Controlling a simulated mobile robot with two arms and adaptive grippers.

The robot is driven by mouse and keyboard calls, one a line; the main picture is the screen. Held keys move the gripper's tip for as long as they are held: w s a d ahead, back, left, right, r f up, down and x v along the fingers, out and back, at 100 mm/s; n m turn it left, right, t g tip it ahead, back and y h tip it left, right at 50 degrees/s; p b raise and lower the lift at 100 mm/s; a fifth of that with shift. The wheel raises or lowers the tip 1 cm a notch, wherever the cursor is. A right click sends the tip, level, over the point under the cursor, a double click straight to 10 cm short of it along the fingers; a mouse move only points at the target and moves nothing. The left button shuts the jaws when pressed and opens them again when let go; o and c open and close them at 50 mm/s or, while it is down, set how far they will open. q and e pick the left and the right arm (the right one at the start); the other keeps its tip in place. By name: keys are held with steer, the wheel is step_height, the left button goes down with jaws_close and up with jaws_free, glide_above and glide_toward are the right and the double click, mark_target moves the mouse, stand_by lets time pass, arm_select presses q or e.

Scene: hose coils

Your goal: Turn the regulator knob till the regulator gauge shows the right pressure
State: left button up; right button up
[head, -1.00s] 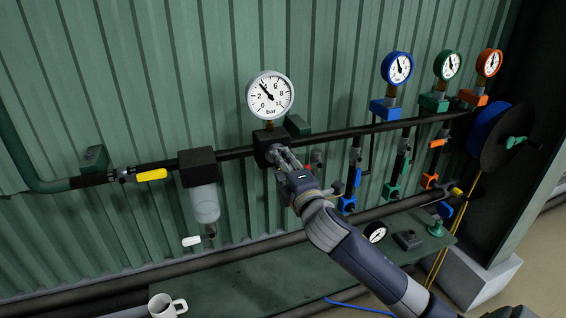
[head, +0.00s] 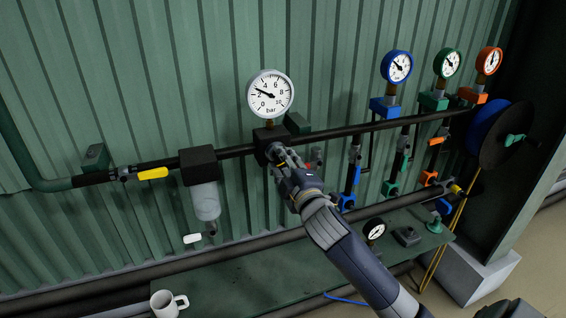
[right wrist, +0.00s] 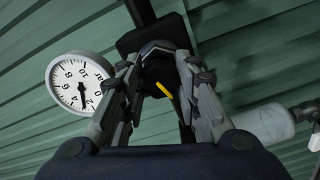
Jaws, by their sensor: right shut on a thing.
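The regulator gauge (head: 270,93) is a white dial marked in bar, above the black regulator body (head: 270,137) on the wall pipe. Its needle points up and left, a little above the 2. The gauge also shows turned over in the right wrist view (right wrist: 80,84), needle near the 2. My right gripper (head: 281,160) is at the front of the regulator. In the right wrist view its fingers (right wrist: 160,90) are closed around the dark regulator knob (right wrist: 158,73), which has a yellow mark. The fingers hide most of the knob in the head view. My left gripper is out of view.
A filter bowl (head: 205,200) and a yellow valve handle (head: 153,173) are left of the regulator. Blue (head: 396,67), green (head: 447,63) and orange (head: 489,61) gauges stand to the right. A shelf below holds a mug (head: 168,304) and a loose gauge (head: 374,229).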

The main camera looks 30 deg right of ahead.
steer(key=o, duration=1.1)
steer(key=v, duration=1.2)
steer(key=shift+d+f, duration=0.1)
